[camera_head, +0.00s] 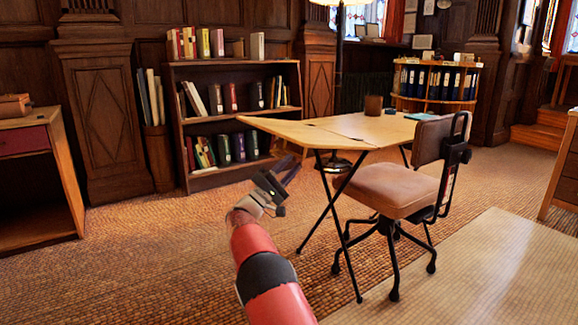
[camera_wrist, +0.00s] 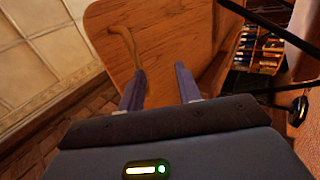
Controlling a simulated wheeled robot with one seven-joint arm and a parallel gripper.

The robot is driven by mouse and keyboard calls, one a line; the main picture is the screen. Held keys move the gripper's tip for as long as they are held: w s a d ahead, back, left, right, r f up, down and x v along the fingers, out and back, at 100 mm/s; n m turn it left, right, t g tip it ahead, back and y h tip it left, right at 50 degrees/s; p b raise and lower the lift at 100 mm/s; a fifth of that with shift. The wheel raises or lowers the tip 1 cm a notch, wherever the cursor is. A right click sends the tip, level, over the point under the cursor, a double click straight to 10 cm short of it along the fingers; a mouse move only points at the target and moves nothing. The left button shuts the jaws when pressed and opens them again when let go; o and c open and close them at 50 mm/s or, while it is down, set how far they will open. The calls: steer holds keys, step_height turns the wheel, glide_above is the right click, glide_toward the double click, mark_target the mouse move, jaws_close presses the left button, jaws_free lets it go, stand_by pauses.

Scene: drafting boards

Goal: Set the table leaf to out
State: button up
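The wooden drafting table (camera_head: 375,128) stands on thin black legs near the middle of the head view. Its left part, the leaf (camera_head: 282,128), meets the main top at a seam and looks about level with it or slightly tilted; I cannot tell exactly. My gripper (camera_head: 286,172) is below and in front of the leaf in the head view. In the wrist view, my gripper (camera_wrist: 159,70) has its two fingers apart with nothing held between them. A broad wooden panel (camera_wrist: 165,35) fills the view beyond, with a curved wooden piece (camera_wrist: 125,42) near the left finger.
A brown swivel chair (camera_head: 395,188) stands close at the table's right front. A bookshelf (camera_head: 235,110) is behind the table to the left. Floor left of the table is clear.

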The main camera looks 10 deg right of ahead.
steer(key=f, duration=0.4)
steer(key=shift+s+a+f, duration=0.15)
steer(key=shift+a, duration=0.15)
steer(key=shift+a, duration=0.1)
stand_by(0.4)
steer(key=v, duration=0.7)
steer(key=shift+a+f, duration=0.25)
steer(key=shift+a, duration=0.05)
steer(key=shift+s, duration=0.15)
